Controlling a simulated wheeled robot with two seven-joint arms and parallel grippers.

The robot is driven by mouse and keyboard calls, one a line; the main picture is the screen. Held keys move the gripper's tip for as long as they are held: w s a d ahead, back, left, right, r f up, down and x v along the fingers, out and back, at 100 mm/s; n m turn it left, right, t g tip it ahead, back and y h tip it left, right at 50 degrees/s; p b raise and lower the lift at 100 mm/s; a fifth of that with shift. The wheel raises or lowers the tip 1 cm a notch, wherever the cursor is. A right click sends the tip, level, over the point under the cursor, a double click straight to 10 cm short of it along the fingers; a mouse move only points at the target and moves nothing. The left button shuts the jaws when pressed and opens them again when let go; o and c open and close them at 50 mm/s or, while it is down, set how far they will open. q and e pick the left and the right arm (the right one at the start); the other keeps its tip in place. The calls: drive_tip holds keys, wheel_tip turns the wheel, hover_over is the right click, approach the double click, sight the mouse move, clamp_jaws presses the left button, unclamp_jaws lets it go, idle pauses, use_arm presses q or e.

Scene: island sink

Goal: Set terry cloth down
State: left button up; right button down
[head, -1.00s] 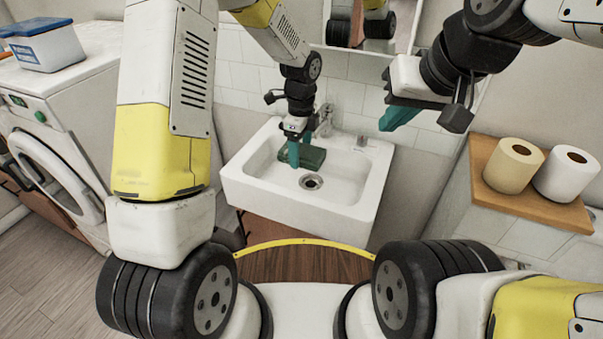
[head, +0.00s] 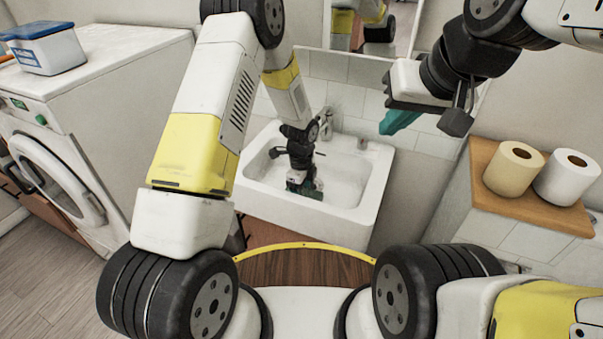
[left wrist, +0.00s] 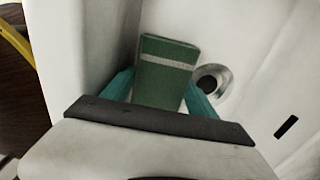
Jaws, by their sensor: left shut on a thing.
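The terry cloth (left wrist: 164,75) is a green folded block with a pale stripe. In the left wrist view it stands out between the two teal fingers of my left gripper (left wrist: 160,92), which is shut on it. In the head view the cloth (head: 308,189) shows as a dark green patch low in the white sink (head: 350,205), partly hidden by my left gripper (head: 300,184). I cannot tell whether the cloth touches the basin floor. My right gripper (head: 398,122) hangs empty at the upper right, its teal fingertips close together; its opening is unclear.
The drain (left wrist: 212,82) lies right beside the cloth. The faucet (head: 326,120) stands at the sink's back. A washing machine (head: 95,100) with a blue-lidded box (head: 45,48) is at left. A wooden shelf (head: 520,195) with two paper rolls (head: 513,168) is at right.

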use_arm(q)
drive_tip(key=o, duration=1)
drive_tip(key=shift+f, duration=0.1)
drive_tip(key=shift+o, duration=0.2)
drive_tip(key=s+a+r+n+t, duration=0.1)
drive_tip(key=a+r+n, duration=0.1)
drive_tip(key=r, duration=0.8)
drive_tip(key=a+r+n, duration=0.1)
drive_tip(key=r+n, duration=0.1)
drive_tip(key=r, duration=0.9)
drive_tip(key=s+a+r+n+t+h, duration=0.1)
drive_tip(key=s+a+r+n, duration=0.2)
drive_tip(key=r, duration=0.3)
drive_tip(key=s+a+r+n+t, duration=0.1)
drive_tip(key=s+a+r+n, duration=0.15)
drive_tip(key=r, duration=0.25)
drive_tip(key=s+a+r+n+t, duration=0.1)
drive_tip(key=s+r+n, duration=0.1)
drive_tip(key=s+n, duration=0.2)
drive_tip(key=s+a+r+n+t, duration=0.1)
drive_tip(key=s+a+r+n, duration=0.1)
drive_tip(key=s, duration=0.4)
drive_tip(key=s+a+r+n+t+h, duration=0.1)
drive_tip(key=s+r+n, duration=0.3)
drive_tip(key=s+n, duration=0.1)
drive_tip(key=shift+s+a+r+n, duration=0.2)
drive_tip(key=shift+s+a+n, duration=0.15)
drive_tip(key=shift+n, duration=0.3)
